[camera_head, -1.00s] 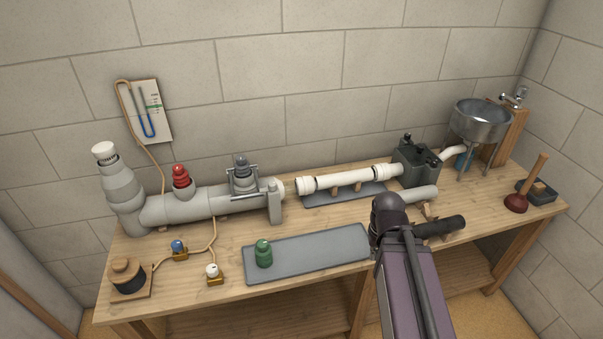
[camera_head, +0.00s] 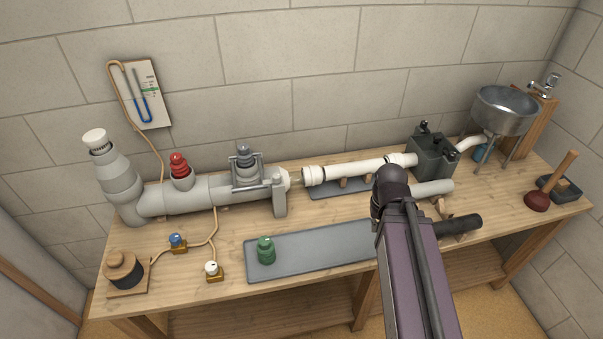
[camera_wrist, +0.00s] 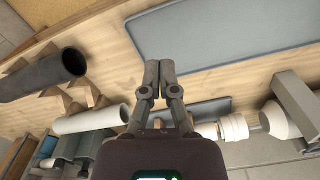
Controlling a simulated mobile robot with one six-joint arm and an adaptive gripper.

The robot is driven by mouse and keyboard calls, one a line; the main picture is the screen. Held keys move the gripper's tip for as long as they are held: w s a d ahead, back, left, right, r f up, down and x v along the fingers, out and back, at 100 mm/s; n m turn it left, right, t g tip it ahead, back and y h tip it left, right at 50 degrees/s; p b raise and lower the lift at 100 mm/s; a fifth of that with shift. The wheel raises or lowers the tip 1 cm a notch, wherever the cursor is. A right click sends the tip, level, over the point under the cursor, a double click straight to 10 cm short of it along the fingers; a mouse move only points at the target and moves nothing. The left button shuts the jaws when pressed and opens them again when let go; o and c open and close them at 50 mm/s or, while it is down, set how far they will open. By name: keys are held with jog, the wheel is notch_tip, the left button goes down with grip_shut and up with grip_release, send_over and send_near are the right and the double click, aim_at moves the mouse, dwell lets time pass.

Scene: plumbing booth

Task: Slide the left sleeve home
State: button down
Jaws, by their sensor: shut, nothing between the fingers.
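The left sleeve (camera_head: 314,175) is a white collar on the left end of the white pipe (camera_head: 360,169). A short gap separates it from the grey pipe's end fitting (camera_head: 284,180). In the wrist view the white sleeve (camera_wrist: 233,127) shows at lower right, beside the pale grey fitting (camera_wrist: 273,122). My gripper (camera_wrist: 159,70) is shut and empty, with its fingertips over the bench. It is apart from the sleeve. In the head view my arm hides the gripper.
A grey mat (camera_head: 310,252) with a green capped plug (camera_head: 266,250) lies at the front. A black pipe (camera_head: 460,226) and a pale pipe (camera_head: 434,188) rest on wooden supports at right. A dark grey box (camera_head: 433,157) stands behind them. The front left holds small valves.

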jog(key=shift+a, duration=0.1)
jog(key=n+t+h+p, duration=0.1)
jog(key=n+h+p, duration=0.3)
jog(key=n, duration=1.7)
send_near(311, 176)
jog(key=s+a+r, duration=0.2)
jog(key=a, duration=0.2)
jog(key=shift+w+a+f, duration=0.1)
jog(key=shift+w, duration=0.15)
jog(key=shift+f+b, duration=0.2)
jog(key=shift+b, duration=0.2)
jog(key=b+x, duration=0.9)
jog(key=shift+d+f, duration=0.2)
jog(key=shift+d, duration=0.05)
jog(key=shift+w, duration=0.15)
